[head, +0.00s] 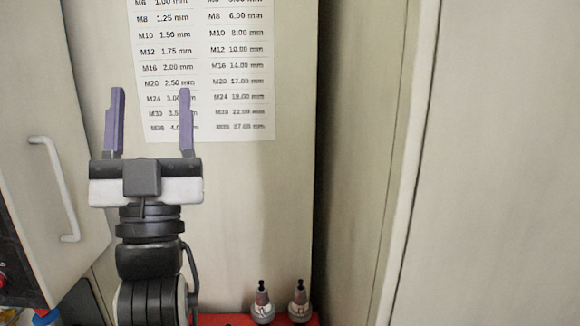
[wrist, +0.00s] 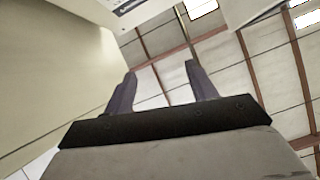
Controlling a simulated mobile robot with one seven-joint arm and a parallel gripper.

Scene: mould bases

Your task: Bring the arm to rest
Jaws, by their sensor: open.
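My gripper (head: 148,120) points upward in the head view, with its two purple fingers spread apart and nothing between them. It stands in front of a pale cabinet face with a printed size chart (head: 205,60); the right finger overlaps the chart. In the wrist view my gripper (wrist: 160,88) is also open and empty, with a ceiling of panels and reddish beams beyond it. My arm rises from the bottom of the head view below the gripper.
A cabinet door with a white handle (head: 55,188) stands at the left. Two grey tool holders (head: 262,304) (head: 299,303) stand on a red surface (head: 225,320) at the bottom. A large pale panel (head: 490,160) fills the right side.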

